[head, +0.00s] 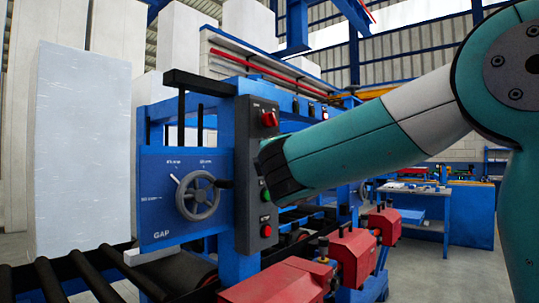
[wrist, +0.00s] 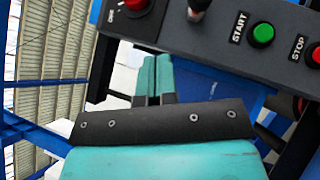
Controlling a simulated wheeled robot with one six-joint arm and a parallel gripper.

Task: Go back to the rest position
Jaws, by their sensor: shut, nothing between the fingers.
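My gripper (wrist: 155,75) shows in the wrist view with its two teal fingers close together and nothing between them. The fingers point toward the edge of a dark control panel (wrist: 205,35). In the head view my teal and white arm reaches in from the right, and its dark end is in front of the panel (head: 243,215). The fingers cannot be made out there. Whether they touch the panel cannot be told. In the wrist view the panel carries a green START button (wrist: 262,34), a red STOP button (wrist: 316,55) and a red knob (wrist: 135,5).
A blue machine with a GAP plate (head: 165,215) and a grey handwheel (head: 198,195) stands left of the panel. Black rollers (head: 45,280) run along the lower left. Red blocks (head: 350,255) sit below my arm. Tall white slabs (head: 80,150) stand at left. Open floor shows at right.

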